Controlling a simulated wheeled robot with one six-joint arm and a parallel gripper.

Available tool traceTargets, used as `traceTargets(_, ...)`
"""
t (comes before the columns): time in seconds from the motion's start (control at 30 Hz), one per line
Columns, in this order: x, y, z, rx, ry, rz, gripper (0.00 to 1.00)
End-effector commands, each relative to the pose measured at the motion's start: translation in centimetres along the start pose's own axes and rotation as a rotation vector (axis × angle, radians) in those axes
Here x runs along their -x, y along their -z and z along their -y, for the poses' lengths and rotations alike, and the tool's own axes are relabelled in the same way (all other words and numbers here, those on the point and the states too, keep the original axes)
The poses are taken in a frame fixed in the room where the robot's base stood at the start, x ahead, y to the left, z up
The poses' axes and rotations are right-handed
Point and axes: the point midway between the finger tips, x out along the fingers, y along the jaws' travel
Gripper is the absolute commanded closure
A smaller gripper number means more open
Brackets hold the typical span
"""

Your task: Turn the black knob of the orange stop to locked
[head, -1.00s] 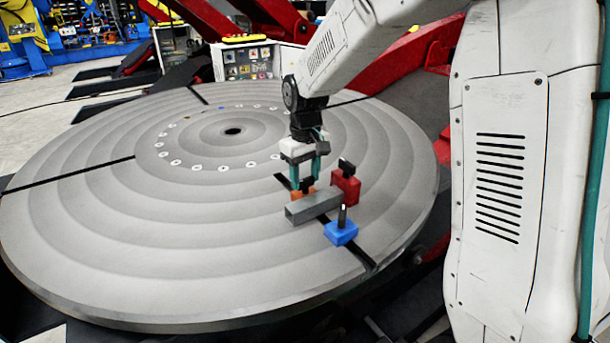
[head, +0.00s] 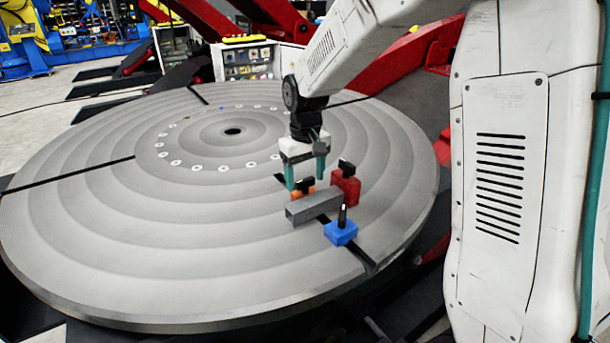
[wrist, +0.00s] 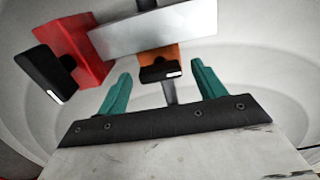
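The orange stop (head: 301,192) sits on the round grey table, against the far side of the grey bar. Its black knob (head: 305,182) is on top; in the wrist view the knob (wrist: 160,71) lies roughly along the bar, with a white mark at its right end. My gripper (head: 305,182) is over the orange stop, its teal fingers apart. In the wrist view my gripper (wrist: 160,80) is open and empty, with the knob between and just beyond the fingertips. Whether a finger touches it, I cannot tell.
The grey bar (head: 314,208) lies beside the orange stop. A red stop (head: 347,187) with a black knob stands close on the right. A blue stop (head: 341,233) with an upright black knob stands nearer. The left of the round table (head: 90,220) is clear.

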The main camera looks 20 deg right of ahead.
Motion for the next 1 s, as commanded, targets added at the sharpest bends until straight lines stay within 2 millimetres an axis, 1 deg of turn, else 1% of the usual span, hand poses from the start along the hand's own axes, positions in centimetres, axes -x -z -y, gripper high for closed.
traceTargets(0.13, 0.0, 0.0, 0.0, 0.001, 0.000, 0.000, 0.31)
traceTargets(0.23, 0.7, 0.0, 0.0, 0.001, 0.000, -0.001, 0.31)
traceTargets(0.37, 2.7, 0.0, 0.0, 0.001, -0.001, -0.003, 0.31)
traceTargets(0.5, 5.2, 0.1, 0.0, 0.000, -0.001, -0.004, 0.31)
traceTargets(0.6, 6.5, 0.0, 0.0, 0.000, 0.000, -0.002, 0.31)
traceTargets(0.7, 7.4, 0.0, 0.0, 0.000, 0.000, -0.002, 0.31)
traceTargets(0.8, 7.8, 0.0, 0.0, 0.000, 0.000, 0.000, 0.31)
traceTargets(1.0, 7.8, 0.0, 0.0, 0.000, 0.000, 0.000, 0.31)
